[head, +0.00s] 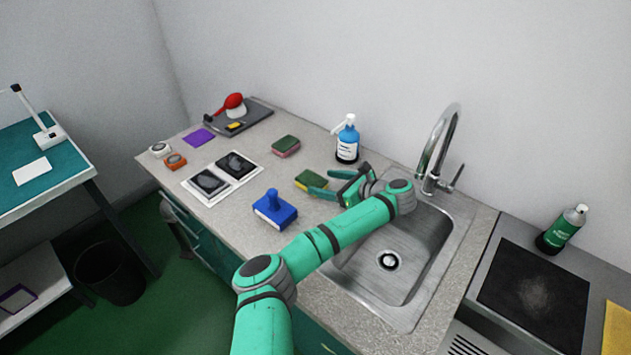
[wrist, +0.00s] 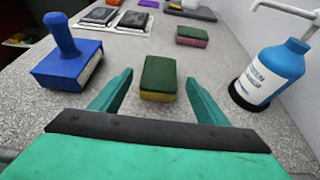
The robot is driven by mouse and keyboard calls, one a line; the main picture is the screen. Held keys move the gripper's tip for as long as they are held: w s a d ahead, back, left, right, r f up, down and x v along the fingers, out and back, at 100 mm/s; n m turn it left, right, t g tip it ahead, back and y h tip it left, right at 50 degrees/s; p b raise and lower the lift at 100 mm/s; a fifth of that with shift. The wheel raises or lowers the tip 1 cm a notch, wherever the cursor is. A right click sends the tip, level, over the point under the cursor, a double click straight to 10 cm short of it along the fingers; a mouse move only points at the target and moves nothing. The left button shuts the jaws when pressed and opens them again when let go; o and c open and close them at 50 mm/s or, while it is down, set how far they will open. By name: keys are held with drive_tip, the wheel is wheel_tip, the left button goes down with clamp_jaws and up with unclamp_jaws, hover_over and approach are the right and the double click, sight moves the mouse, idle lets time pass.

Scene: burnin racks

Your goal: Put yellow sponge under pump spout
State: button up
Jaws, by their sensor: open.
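The yellow sponge (head: 311,180), with a dark green top, lies flat on the counter. In the wrist view the sponge (wrist: 158,80) sits between the fingertips of my gripper (wrist: 158,82), with a gap on each side. My gripper (head: 324,183) is open and low over the counter, its fingers reaching left to the sponge. The pump bottle (head: 347,142), blue with a white label, stands upright near the back wall in a dark round base. Its white spout (head: 339,129) points left; in the wrist view the bottle (wrist: 269,76) is right of my gripper.
A pink sponge (head: 286,147) with a green top lies left of the bottle. A blue stamp-like block (head: 275,210) stands left of my gripper. Two framed dark plates (head: 222,178) lie further left. The sink (head: 385,285) and tap (head: 437,150) are right.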

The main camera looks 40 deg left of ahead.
drive_tip(key=v, duration=0.5)
drive_tip(key=shift+d, duration=0.2)
drive_tip(key=shift+d+r, duration=0.2)
drive_tip(key=shift+d, duration=0.05)
drive_tip(key=shift+s+a, duration=0.1)
drive_tip(key=shift+s, duration=0.05)
